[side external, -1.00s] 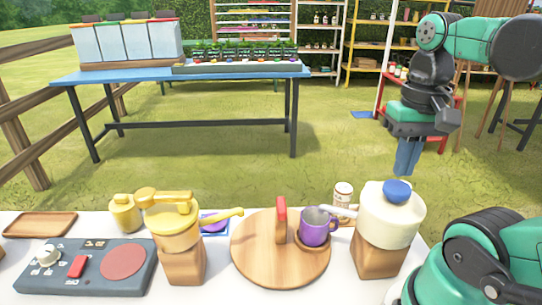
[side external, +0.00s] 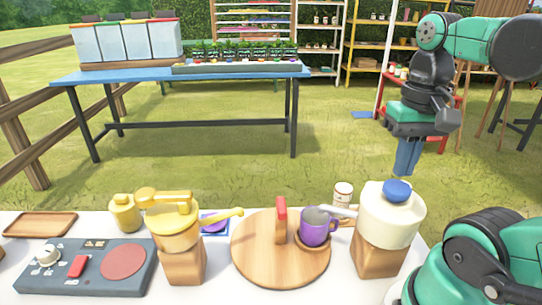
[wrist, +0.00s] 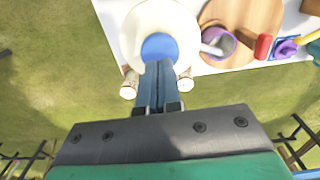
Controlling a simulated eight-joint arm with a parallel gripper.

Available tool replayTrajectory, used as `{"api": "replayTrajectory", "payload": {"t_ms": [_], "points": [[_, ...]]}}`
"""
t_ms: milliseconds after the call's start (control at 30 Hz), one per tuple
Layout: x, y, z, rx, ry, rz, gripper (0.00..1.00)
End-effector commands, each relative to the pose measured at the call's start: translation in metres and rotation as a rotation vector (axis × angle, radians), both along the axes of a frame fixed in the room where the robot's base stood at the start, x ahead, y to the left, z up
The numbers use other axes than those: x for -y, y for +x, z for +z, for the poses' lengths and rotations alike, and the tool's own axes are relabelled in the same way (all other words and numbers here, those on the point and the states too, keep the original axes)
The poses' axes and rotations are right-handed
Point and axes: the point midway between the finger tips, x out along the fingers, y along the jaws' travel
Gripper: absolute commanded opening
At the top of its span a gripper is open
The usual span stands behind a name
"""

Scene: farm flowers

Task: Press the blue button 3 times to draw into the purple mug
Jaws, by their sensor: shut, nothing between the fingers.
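The blue button (side external: 397,191) sits on top of a cream dispenser (side external: 391,215) on a wooden block at the right of the table. The purple mug (side external: 316,228) stands upright on the round wooden board, by the end of the dispenser's spout. My gripper (side external: 406,172) points down above the button in the side view, with its fingers together and empty. In the wrist view the blue button (wrist: 160,48) shows just beyond the fingertips (wrist: 158,66), which overlap its near edge. I cannot tell whether they touch. The mug (wrist: 219,43) is to the right there.
The round board (side external: 255,262) has a red upright handle (side external: 281,219). A yellow dispenser (side external: 175,225) on a block stands to its left, near a control panel (side external: 85,267) and a wooden tray (side external: 40,224). A small jar (side external: 343,193) stands behind the mug.

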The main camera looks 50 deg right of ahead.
Motion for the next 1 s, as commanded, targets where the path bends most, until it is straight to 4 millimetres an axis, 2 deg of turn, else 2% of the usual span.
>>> {"api": "replayTrajectory", "payload": {"t_ms": [1000], "points": [[0.000, 0.000, -0.019, 0.000, 0.000, 0.000, 0.00]]}}
